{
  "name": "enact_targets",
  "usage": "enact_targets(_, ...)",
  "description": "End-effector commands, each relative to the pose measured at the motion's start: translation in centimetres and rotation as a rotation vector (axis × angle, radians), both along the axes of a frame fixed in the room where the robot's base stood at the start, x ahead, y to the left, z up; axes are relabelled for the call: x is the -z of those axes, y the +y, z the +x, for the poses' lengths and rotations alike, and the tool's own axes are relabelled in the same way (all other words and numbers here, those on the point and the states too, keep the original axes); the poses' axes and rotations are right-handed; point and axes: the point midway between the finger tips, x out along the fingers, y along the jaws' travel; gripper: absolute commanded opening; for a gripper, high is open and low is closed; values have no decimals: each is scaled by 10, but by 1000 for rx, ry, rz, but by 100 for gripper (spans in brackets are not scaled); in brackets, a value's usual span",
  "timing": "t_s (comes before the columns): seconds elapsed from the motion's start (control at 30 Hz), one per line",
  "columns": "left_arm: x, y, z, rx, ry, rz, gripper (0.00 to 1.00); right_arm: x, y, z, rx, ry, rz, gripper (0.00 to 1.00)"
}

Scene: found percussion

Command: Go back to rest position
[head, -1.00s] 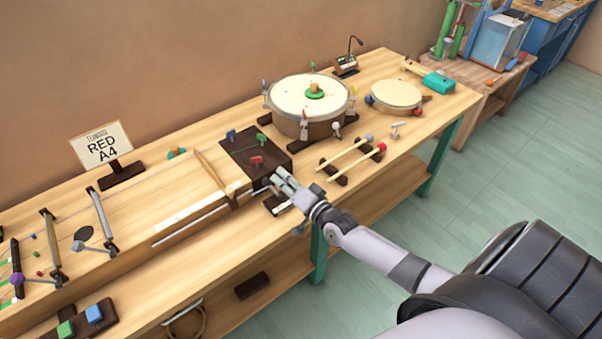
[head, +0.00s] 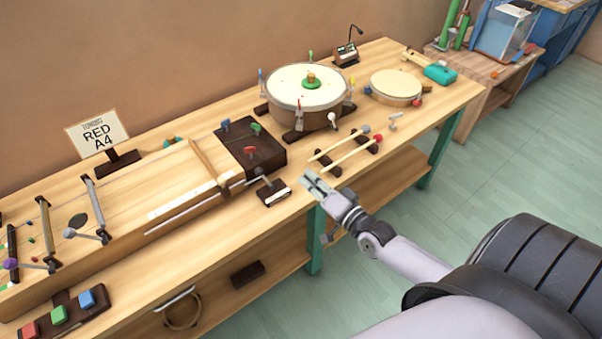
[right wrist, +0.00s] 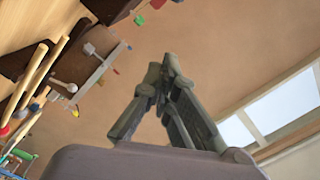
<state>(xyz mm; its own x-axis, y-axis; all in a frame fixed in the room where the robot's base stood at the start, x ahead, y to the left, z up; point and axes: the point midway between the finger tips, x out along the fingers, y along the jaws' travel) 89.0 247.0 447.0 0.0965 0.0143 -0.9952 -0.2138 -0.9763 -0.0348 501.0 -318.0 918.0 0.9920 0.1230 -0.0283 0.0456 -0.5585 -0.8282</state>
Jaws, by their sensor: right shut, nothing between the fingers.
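My right gripper (head: 309,180) is shut and empty. In the head view it is at the front edge of the wooden workbench (head: 215,245), just right of a small dark block with a pale plate (head: 273,192) and in front of two mallets on dark rests (head: 345,150). In the right wrist view the gripper fingers (right wrist: 170,65) meet at their tips against the plain wall, with nothing between them. My left gripper is not in view.
On the bench stand a dark box with coloured pegs (head: 250,150), a large drum (head: 305,95), a smaller drum (head: 396,86) and a "RED A4" sign (head: 97,134). Coloured buttons (head: 60,314) sit at the lower left. Open floor (head: 530,160) lies to the right.

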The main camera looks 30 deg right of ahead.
Motion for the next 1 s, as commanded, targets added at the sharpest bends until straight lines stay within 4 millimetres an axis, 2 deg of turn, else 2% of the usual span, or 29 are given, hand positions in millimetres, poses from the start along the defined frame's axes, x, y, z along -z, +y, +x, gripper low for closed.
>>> enact_targets(0.3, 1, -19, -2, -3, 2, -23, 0, -1, 0, -4, -1, -1, 0, 0)
enact_targets(0.63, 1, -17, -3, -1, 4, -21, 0, 0, 0, -4, -1, 1, 0, 0)
enact_targets(0.7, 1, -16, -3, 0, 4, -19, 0, 6, -1, -5, 2, 12, -11, 0)
enact_targets(0.77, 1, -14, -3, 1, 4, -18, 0, 21, -3, -7, 8, 38, -34, 0)
enact_targets(0.87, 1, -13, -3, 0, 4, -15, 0, 68, -8, -16, 19, 126, -121, 0)
enact_targets(0.97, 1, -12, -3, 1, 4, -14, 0, 136, -11, -36, 15, 263, -249, 0)
enact_targets(1.0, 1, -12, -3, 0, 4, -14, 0, 165, -11, -48, 5, 323, -302, 0)
